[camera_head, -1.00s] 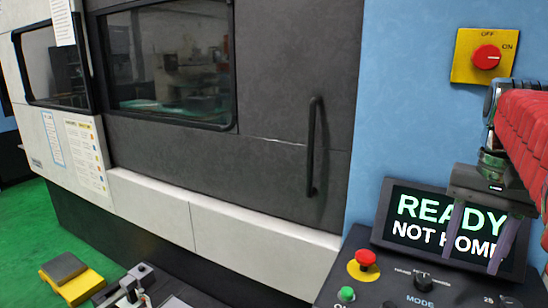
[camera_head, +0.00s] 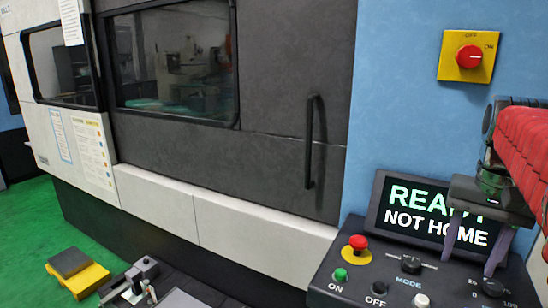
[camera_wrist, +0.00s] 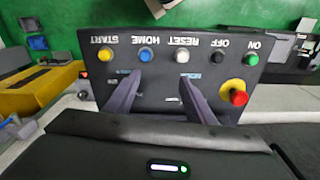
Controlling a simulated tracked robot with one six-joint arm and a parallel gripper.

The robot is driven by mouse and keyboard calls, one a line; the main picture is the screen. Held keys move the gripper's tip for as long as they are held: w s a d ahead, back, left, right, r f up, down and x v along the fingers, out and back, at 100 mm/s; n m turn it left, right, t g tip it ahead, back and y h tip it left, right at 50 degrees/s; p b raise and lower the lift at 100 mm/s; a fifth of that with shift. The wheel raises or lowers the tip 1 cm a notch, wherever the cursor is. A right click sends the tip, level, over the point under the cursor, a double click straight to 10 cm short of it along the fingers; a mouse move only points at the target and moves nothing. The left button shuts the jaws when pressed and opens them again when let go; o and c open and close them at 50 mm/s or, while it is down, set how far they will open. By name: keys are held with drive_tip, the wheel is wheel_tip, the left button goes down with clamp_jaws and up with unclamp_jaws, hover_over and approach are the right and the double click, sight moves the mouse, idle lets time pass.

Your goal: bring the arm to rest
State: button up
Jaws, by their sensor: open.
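My gripper (camera_head: 472,258) hangs from my red-sleeved arm at the right of the head view, in front of the control panel. Its two purple-grey fingers are apart with nothing between them. In the wrist view the open fingers (camera_wrist: 160,84) reach over the panel face, with the blue HOME button (camera_wrist: 145,54) and white RESET button (camera_wrist: 182,56) just beyond their tips. The screen (camera_head: 412,206) reads READY, partly covered by my gripper, and NOT HOME. I cannot tell the gap between fingertips and panel.
The panel carries a red mushroom button (camera_head: 358,243), a green ON button (camera_head: 340,274), a black OFF button (camera_head: 375,301) and knobs. A grey machine door with a black handle (camera_head: 311,140) stands left. A yellow-and-grey block (camera_head: 78,275) sits low on the left.

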drive_tip(key=a+f+n, duration=0.1)
drive_tip(key=a+f, duration=0.2)
drive_tip(key=a+f+n+t, duration=0.1)
drive_tip(key=a+f, duration=0.1)
drive_tip(key=a, duration=0.1)
drive_tip(key=a+f+n+t, duration=0.1)
drive_tip(key=a+f, duration=0.2)
drive_tip(key=a, duration=0.1)
drive_tip(key=shift+s+f+h, duration=0.25)
drive_tip(key=shift+f+h, duration=0.1)
drive_tip(key=shift+h, duration=0.05)
drive_tip(key=s+a+f+n+t, duration=0.1)
drive_tip(key=s+a+f+n, duration=0.1)
drive_tip(key=a, duration=0.5)
drive_tip(key=s+a+f+n+t+y, duration=0.1)
drive_tip(key=s+a+f+n, duration=0.1)
drive_tip(key=a, duration=0.5)
drive_tip(key=shift+s+a+f+n+t, duration=0.2)
drive_tip(key=shift+s+f+n+t, duration=0.15)
drive_tip(key=shift+s+n, duration=0.45)
drive_tip(key=shift+s, duration=0.25)
drive_tip(key=shift+c, duration=0.3)
